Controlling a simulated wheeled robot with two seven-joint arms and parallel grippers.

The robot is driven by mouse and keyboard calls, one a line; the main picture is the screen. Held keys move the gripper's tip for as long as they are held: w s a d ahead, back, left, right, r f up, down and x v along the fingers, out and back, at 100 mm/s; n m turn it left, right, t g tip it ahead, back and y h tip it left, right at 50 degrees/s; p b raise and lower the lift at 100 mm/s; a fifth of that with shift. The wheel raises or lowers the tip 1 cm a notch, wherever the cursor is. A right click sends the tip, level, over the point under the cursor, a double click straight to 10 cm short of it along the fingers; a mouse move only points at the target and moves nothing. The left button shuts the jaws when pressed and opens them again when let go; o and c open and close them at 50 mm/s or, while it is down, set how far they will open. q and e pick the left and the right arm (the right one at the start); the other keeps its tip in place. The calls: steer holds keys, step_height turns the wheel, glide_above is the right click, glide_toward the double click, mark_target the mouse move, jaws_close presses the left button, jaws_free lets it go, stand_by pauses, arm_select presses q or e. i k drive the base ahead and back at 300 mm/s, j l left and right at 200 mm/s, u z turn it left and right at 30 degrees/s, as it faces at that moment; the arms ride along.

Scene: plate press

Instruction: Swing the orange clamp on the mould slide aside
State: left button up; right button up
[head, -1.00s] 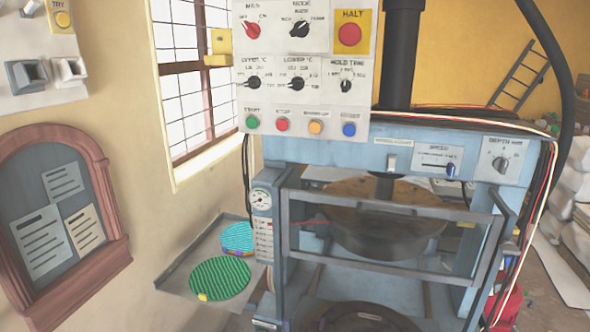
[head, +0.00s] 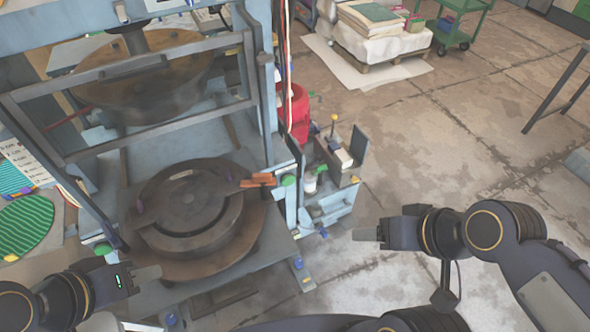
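The orange clamp (head: 258,181) lies at the right rim of the round dark mould (head: 190,205) on the slide, low in the blue press. It looks like a short bar reaching from the mould's edge towards the right frame. My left gripper (head: 150,273) is at the lower left, near the slide's front edge, apart from the clamp. My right gripper (head: 362,235) is over the floor to the right of the press, pointing left, well apart from the clamp. Neither gripper visibly holds anything; their finger gaps are not clear from this angle.
A small blue side bin (head: 330,205) with bottles and tools stands right of the clamp. A red container (head: 296,115) is behind.

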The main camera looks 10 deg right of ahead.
mark_target(263, 179)
steer(key=u, duration=0.4)
steer(key=l+u, duration=0.25)
steer(key=u, duration=0.15)
steer(key=k+l+u, duration=0.15)
steer(key=u, duration=0.2)
steer(key=k+l+u, duration=0.1)
steer(key=u, duration=0.3)
steer(key=k+l, duration=0.05)
steer(key=l, duration=0.05)
